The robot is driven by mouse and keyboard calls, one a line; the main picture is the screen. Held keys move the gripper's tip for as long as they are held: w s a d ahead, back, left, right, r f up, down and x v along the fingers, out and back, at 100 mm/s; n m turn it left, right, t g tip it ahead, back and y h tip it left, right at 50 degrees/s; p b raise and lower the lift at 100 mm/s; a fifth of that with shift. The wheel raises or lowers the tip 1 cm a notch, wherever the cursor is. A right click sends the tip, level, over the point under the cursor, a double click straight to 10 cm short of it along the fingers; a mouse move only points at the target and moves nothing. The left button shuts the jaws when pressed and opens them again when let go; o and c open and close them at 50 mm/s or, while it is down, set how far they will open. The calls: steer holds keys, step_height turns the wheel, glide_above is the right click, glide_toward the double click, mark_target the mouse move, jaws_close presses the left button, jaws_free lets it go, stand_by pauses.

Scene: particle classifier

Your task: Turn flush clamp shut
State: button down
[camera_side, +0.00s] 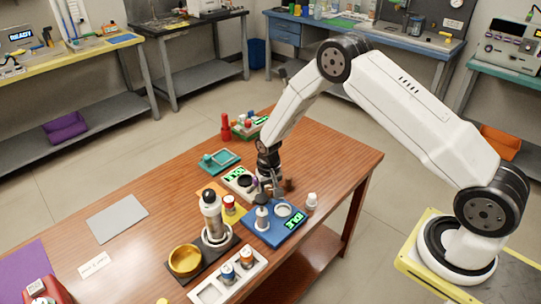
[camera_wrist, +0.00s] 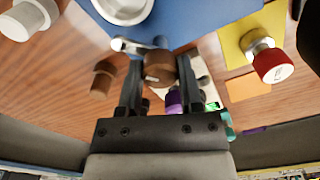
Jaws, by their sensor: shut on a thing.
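The blue device (camera_side: 268,236) stands on the wooden table with a lit display, a grey upright cylinder (camera_side: 262,216) and a white ring (camera_side: 283,210). It also shows at the top of the wrist view (camera_wrist: 200,18). A small grey lever (camera_wrist: 128,44), apparently the flush clamp, sits at its edge. My gripper (camera_side: 270,186) is low over the table, just behind the device. In the wrist view my gripper (camera_wrist: 157,72) has a brown round knob (camera_wrist: 159,66) between its fingertips, touching or very near the lever. Whether knob and lever are joined is unclear.
A loose brown cylinder (camera_wrist: 103,80) stands beside my fingers. A red-capped vial (camera_wrist: 272,62) is on a yellow pad, and a white-capped bottle (camera_side: 311,201) is right of the device. A gold bowl (camera_side: 185,259) is in front. The table's right end is clear.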

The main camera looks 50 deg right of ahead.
mark_target(269, 190)
steer(key=shift+m, duration=0.9)
steer(key=shift+c, duration=1.2)
jaws_free()
steer(key=shift+r, duration=0.1)
steer(key=shift+r, duration=3.85)
